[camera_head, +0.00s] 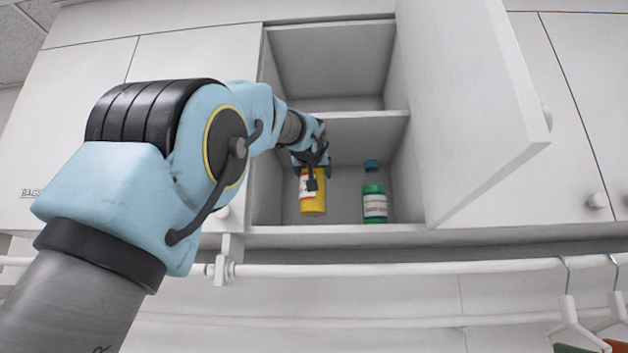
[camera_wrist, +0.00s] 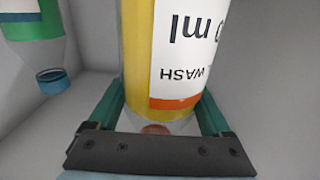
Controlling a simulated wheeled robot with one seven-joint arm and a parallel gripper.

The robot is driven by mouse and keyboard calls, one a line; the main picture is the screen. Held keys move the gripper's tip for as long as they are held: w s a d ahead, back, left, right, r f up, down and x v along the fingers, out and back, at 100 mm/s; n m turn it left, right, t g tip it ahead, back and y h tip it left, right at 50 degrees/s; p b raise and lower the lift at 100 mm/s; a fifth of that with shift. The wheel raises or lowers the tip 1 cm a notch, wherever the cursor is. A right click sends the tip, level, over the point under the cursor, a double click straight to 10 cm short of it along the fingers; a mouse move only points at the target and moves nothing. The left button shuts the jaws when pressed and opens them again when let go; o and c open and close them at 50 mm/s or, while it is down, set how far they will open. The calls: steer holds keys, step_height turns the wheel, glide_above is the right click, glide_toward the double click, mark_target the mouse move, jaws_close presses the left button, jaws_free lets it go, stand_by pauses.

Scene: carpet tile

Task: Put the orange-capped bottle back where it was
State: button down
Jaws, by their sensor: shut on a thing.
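The orange-capped bottle (camera_head: 313,201) has a yellow body and a white label, and is inside the lower compartment of the open cabinet (camera_head: 330,236). Its label and an orange band show large in the wrist view (camera_wrist: 185,60). My gripper (camera_head: 312,165) is shut on its upper part, with a green finger on each side (camera_wrist: 158,108). A bit of the orange cap shows low between the fingers; the rest is hidden. The bottle looks nearly upright. I cannot tell whether its base touches the shelf.
A green bottle (camera_head: 374,190) with a blue cap stands to the right in the same compartment; it also shows in the wrist view (camera_wrist: 35,22). The cabinet door (camera_head: 475,110) hangs open at right. The upper compartment (camera_head: 330,65) looks empty. A white rail (camera_head: 400,268) runs below.

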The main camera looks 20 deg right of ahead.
steer(key=shift+w+d+f+b, duration=0.15)
steer(key=shift+f+b, duration=0.3)
steer(key=shift+f, duration=1.25)
steer(key=shift+f, duration=0.2)
jaws_free()
steer(key=shift+r, duration=0.25)
steer(key=b+v, duration=1)
steer(key=v, duration=0.2)
steer(key=shift+f, duration=0.1)
